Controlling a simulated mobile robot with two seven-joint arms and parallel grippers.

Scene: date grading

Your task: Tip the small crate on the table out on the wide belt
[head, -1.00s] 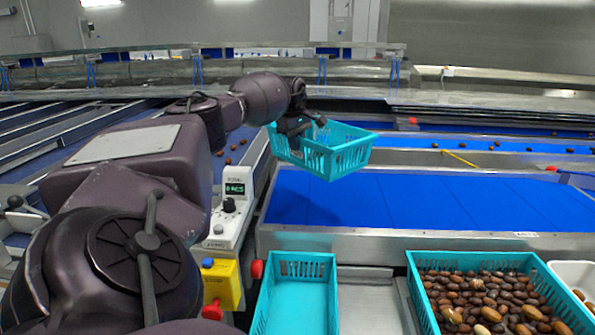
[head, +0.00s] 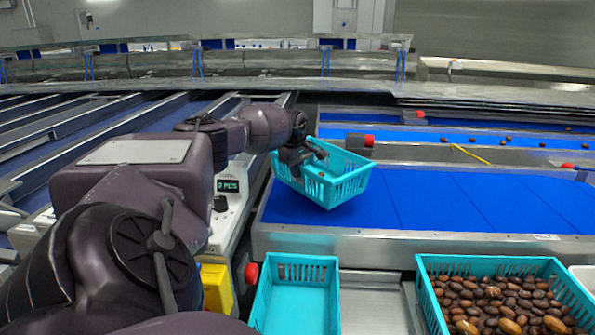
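The small turquoise crate (head: 345,188) hangs in the air over the blue wide belt (head: 430,200), near the belt's left end. It is tilted, with a lower corner toward me. My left gripper (head: 308,156) is at the crate's left rim and appears shut on it. A small brown spot, perhaps a date, shows inside the crate; the rest of its inside is partly hidden by the gripper and walls. The visible wide belt surface is bare. My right gripper is not in view.
An empty turquoise crate (head: 297,258) stands in front of the belt. A larger crate (head: 433,303) full of brown dates stands to its right. A scale display (head: 228,186) and yellow box (head: 215,285) are at left. A farther belt (head: 470,138) carries several dates.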

